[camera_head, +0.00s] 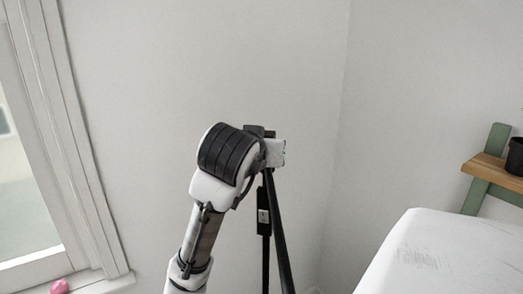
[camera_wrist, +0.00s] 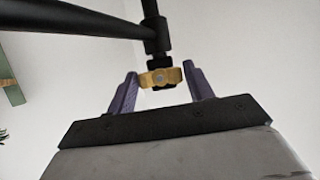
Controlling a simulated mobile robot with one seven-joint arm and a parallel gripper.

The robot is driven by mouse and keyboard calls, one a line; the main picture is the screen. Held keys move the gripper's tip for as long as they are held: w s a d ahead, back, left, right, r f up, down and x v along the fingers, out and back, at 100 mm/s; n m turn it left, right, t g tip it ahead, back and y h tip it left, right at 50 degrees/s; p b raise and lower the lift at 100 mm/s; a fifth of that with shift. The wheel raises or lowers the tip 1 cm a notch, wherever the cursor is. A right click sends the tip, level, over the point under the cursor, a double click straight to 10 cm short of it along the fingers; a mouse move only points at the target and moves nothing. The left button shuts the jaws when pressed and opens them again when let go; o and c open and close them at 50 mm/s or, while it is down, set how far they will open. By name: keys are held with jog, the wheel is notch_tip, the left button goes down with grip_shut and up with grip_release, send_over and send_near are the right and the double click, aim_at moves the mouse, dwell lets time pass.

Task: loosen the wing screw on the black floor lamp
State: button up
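In the wrist view, the brass-coloured wing screw (camera_wrist: 160,77) sits below a joint of the black floor lamp (camera_wrist: 157,35). In the head view, the black lamp's legs or poles (camera_head: 278,235) stand behind and right of my arm. The wing screw and my fingers are hidden there.
Black lamp bars run across the upper left of the wrist view, close above my gripper. In the head view, a white-covered surface (camera_head: 440,255) is at lower right, with a green and wooden shelf (camera_head: 492,170) behind. A window (camera_head: 25,160) is at left.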

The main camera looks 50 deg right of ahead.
jog(key=o, duration=0.3)
jog(key=b+v, duration=0.2)
jog(key=v, duration=1.1)
jog(key=shift+s+a+r, duration=0.15)
jog(key=shift+a+r, duration=0.1)
jog(key=shift+a, duration=0.05)
